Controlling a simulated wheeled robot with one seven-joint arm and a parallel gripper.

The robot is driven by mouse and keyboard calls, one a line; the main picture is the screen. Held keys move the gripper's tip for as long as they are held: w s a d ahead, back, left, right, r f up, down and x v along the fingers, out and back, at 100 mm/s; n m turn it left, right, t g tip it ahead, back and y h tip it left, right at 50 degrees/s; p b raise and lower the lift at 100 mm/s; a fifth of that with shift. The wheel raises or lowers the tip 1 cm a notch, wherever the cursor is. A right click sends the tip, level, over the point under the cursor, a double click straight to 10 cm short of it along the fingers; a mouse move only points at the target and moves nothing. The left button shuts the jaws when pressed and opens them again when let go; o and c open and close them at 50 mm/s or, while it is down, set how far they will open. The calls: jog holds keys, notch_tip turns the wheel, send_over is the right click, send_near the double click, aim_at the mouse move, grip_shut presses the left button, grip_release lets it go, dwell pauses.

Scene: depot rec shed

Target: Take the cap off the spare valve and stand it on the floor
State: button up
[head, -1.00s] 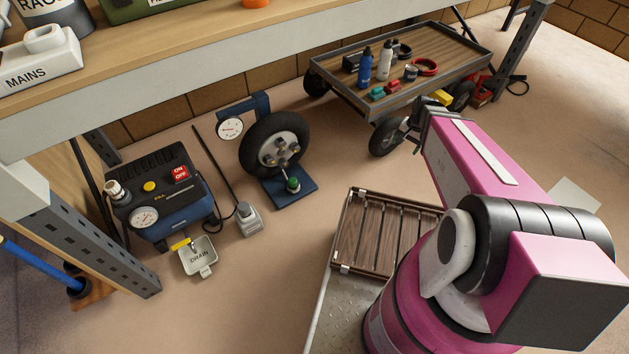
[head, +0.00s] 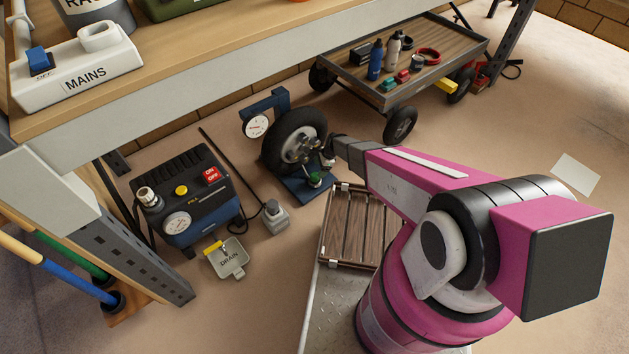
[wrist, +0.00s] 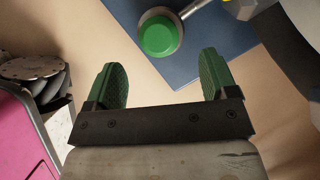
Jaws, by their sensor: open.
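The spare wheel (head: 294,138) stands upright on a blue base plate (head: 300,196) in the head view. Its valve carries a round green cap (head: 315,180), low in front of the hub. In the wrist view the green cap (wrist: 158,36) is at the top centre, with a grey stem (wrist: 194,9) running up to the right and the blue plate (wrist: 205,50) behind it. My gripper (wrist: 160,62) is open and empty, its green-padded fingers apart on either side below the cap in the picture, not touching it. In the head view my gripper (head: 333,150) is beside the hub.
A compressor (head: 187,197) and drain tray (head: 228,257) stand left of the wheel. A foot-like grey block (head: 275,216) is between. A loaded cart (head: 400,94) is behind. Open floor (head: 530,120) lies right.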

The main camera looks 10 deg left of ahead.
aim_at(315, 174)
jog(key=x, duration=0.6)
jog(key=shift+s+a+f, duration=0.1)
jog(key=shift+a+f, duration=0.15)
jog(key=shift+f, duration=0.05)
jog(key=c, duration=1)
